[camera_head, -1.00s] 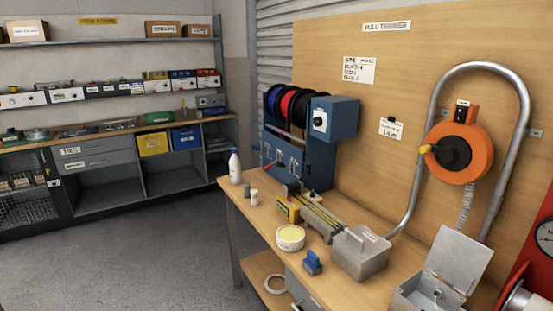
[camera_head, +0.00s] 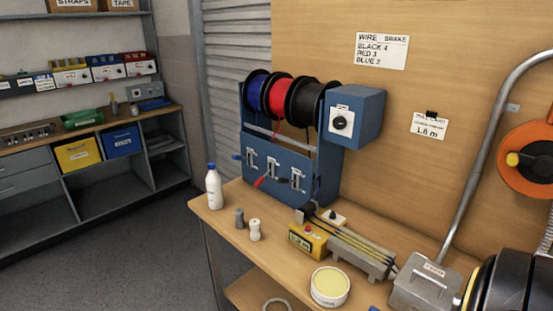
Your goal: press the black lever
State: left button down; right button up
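The blue wire rack (camera_head: 330,165) stands on the workbench and carries a blue spool (camera_head: 257,88), a red spool (camera_head: 277,97) and a black spool (camera_head: 303,100). Its front panel has three slotted lever brackets. A red lever (camera_head: 262,182) sticks out and down near the middle bracket. A small dark lever, seemingly the black lever (camera_head: 284,181), shows beside the right bracket. A blue lever end (camera_head: 236,157) shows at the left.
A white bottle (camera_head: 213,188) and two small cylinders stand on the bench's left end. A yellow counter box (camera_head: 308,240), a metal wire guide (camera_head: 360,255), a round tub (camera_head: 330,286) and a grey metal box (camera_head: 425,285) stand before the rack. A wire note (camera_head: 382,50) hangs above.

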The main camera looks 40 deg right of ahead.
aim_at(281, 181)
jog(key=z, duration=1)
jog(key=i, duration=1.05)
jog(key=z, duration=1.25)
